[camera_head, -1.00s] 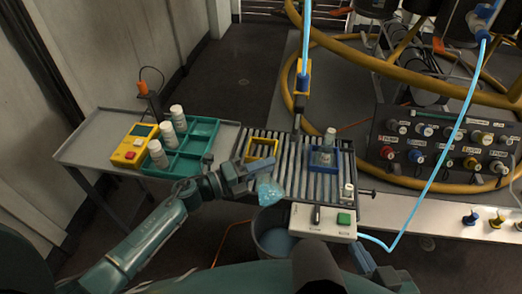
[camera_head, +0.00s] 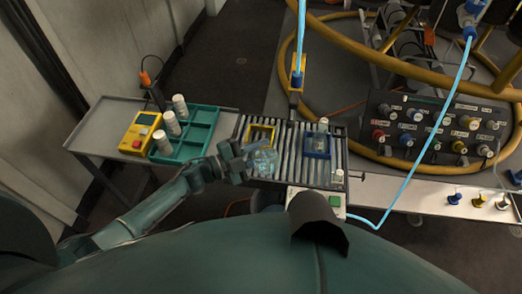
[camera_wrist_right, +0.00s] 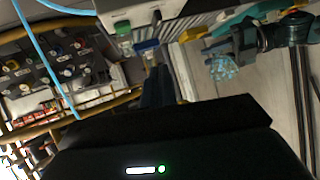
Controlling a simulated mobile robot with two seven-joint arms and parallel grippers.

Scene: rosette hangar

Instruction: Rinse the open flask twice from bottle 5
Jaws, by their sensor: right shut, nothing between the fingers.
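A clear bluish flask (camera_head: 264,162) is in my left gripper (camera_head: 238,160), just in front of the yellow holder (camera_head: 261,134) on the slatted rack. The flask also shows in the right wrist view (camera_wrist_right: 222,67); its mouth is not clear. Three white bottles stand at the left of the teal tray (camera_head: 201,133): a far one (camera_head: 180,105), a middle one (camera_head: 172,123) and a near one (camera_head: 163,143). Their numbers cannot be read. My right gripper (camera_wrist_right: 158,84) is shut and empty in the right wrist view.
A blue holder (camera_head: 317,146) with a capped vessel stands on the rack. A yellow device (camera_head: 140,132) stands left of the tray. A bucket (camera_head: 267,198) is partly hidden below the rack. A light-blue hose (camera_head: 424,150) hangs at right, before a knobbed panel (camera_head: 418,128).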

